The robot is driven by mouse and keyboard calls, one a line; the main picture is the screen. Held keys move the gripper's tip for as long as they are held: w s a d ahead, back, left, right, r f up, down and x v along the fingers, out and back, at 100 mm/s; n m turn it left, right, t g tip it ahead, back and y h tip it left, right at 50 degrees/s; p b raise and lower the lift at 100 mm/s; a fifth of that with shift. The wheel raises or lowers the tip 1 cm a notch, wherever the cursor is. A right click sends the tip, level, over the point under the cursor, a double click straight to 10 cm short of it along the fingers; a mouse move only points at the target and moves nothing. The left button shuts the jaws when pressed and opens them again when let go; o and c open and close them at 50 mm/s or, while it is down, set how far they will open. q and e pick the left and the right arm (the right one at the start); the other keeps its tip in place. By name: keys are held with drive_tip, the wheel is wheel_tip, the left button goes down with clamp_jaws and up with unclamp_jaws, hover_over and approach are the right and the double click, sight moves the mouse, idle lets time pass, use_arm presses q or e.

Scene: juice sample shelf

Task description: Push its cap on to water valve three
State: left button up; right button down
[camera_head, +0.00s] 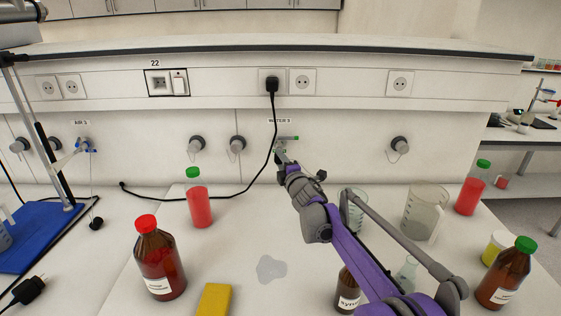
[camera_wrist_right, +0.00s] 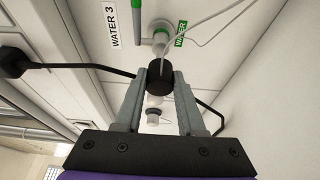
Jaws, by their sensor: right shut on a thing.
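The water three valve (camera_head: 286,139) is on the white wall panel under its "WATER 3" label, with a green handle. My right gripper (camera_wrist_right: 160,84) is shut on a black round cap (camera_wrist_right: 160,72), held between both fingertips. A thin cord runs from the cap up past the valve. The cap is close in front of the valve's outlet; I cannot tell whether they touch. In the head view my right gripper (camera_head: 282,157) hides the cap. My left gripper is not in view.
Other capped valves (camera_head: 196,144) line the wall. A black plug cable (camera_head: 272,120) hangs left of my right gripper. A red bottle (camera_head: 199,205), brown bottles (camera_head: 160,265), a yellow sponge (camera_head: 213,299) and beakers (camera_head: 425,211) stand on the bench. The bench middle is mostly clear.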

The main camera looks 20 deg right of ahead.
drive_tip(key=shift+w+d, duration=0.25)
drive_tip(key=shift+w, duration=0.65)
drive_tip(key=shift+r+p, duration=0.1)
drive_tip(key=shift+p, duration=0.25)
drive_tip(key=shift+w+d, duration=0.2)
drive_tip(key=shift+w, duration=0.5)
idle(0.3)
drive_tip(key=shift+c, duration=2.2)
unclamp_jaws()
